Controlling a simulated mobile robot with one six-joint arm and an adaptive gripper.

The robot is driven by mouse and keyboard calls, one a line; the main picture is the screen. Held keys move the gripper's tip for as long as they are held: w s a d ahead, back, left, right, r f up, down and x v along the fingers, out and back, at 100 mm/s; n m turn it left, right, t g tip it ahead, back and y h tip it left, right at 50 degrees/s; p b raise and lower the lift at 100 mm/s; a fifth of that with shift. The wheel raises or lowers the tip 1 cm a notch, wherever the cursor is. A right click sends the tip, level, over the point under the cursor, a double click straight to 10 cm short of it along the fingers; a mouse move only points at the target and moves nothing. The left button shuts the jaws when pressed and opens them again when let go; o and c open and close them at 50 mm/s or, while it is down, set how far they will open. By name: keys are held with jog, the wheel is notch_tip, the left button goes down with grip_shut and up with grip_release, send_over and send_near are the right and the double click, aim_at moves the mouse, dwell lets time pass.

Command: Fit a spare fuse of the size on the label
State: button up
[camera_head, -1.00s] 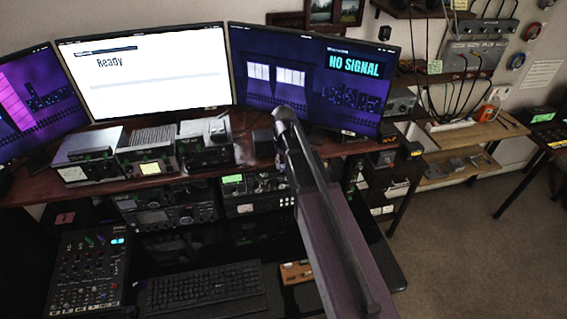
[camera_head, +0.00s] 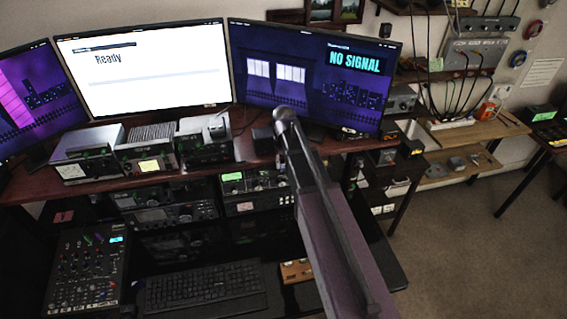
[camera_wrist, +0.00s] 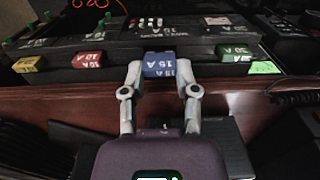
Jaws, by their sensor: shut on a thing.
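In the wrist view my gripper (camera_wrist: 160,72) is shut on a blue fuse (camera_wrist: 165,66) with white lettering that looks like 15 A, upside down. The fuse is at the front of a dark panel; I cannot tell whether it is clear of its place. A yellow fuse (camera_wrist: 27,64) and a red fuse (camera_wrist: 90,59) sit in the row to its left, and a green fuse (camera_wrist: 235,53) to its right. Behind, a dark unit (camera_wrist: 185,29) carries small white print, too small to read surely. In the head view my arm hides the gripper and fuses.
A wooden desk edge (camera_wrist: 60,102) runs below the fuse row. A light green note (camera_wrist: 265,68) and a black cable (camera_wrist: 290,97) are at the right. In the head view, monitors (camera_head: 140,70) and radio units (camera_head: 90,150) stand on the desk, with a keyboard (camera_head: 203,285) lower down.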

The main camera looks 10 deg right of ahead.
jog(key=shift+f+b, duration=0.8)
jog(key=shift+f, duration=0.05)
jog(key=o, duration=0.8)
jog(key=shift+r, duration=0.2)
